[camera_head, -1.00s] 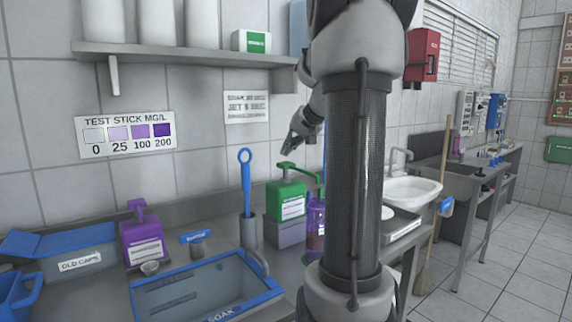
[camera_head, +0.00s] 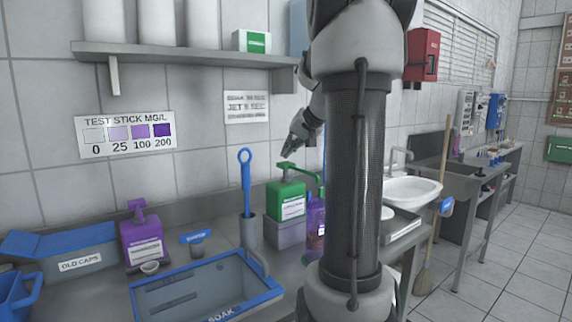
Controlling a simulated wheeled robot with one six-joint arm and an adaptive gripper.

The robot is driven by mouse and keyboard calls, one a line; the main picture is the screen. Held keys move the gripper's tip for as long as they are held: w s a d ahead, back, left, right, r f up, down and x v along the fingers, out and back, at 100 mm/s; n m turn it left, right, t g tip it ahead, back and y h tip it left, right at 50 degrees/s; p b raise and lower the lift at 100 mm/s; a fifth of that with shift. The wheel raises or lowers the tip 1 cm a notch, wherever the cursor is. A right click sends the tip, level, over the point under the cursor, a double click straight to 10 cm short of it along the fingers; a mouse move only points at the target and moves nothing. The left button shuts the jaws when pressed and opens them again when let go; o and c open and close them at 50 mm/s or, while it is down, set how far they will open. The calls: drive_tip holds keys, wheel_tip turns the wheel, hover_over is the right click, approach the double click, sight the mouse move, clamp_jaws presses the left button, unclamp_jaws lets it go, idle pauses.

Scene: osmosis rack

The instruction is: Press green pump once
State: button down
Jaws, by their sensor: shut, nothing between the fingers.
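The green pump bottle (camera_head: 286,201) stands upright on a grey block on the counter, just left of my arm. It has a white label and a green pump head (camera_head: 289,169) with a spout pointing right. My gripper (camera_head: 287,154) is shut and empty, pointing down and left. Its fingertips are just above the pump head; I cannot tell whether they touch it. My arm hides part of the area to the right of the bottle.
A purple pump bottle (camera_head: 141,240) stands to the left. A blue-rimmed soak basin (camera_head: 205,285) lies in front. A blue brush (camera_head: 246,185) stands in a grey holder left of the green bottle. A purple-filled container (camera_head: 316,232) stands close on its right. A shelf (camera_head: 180,52) hangs above.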

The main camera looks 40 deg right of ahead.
drive_tip(key=shift+f, duration=0.2)
idle(0.5)
drive_tip(key=shift+f, duration=0.25)
drive_tip(key=shift+f, duration=0.95)
idle(0.9)
idle(0.4)
drive_tip(key=shift+r, duration=1.4)
drive_tip(key=shift+r, duration=2.5)
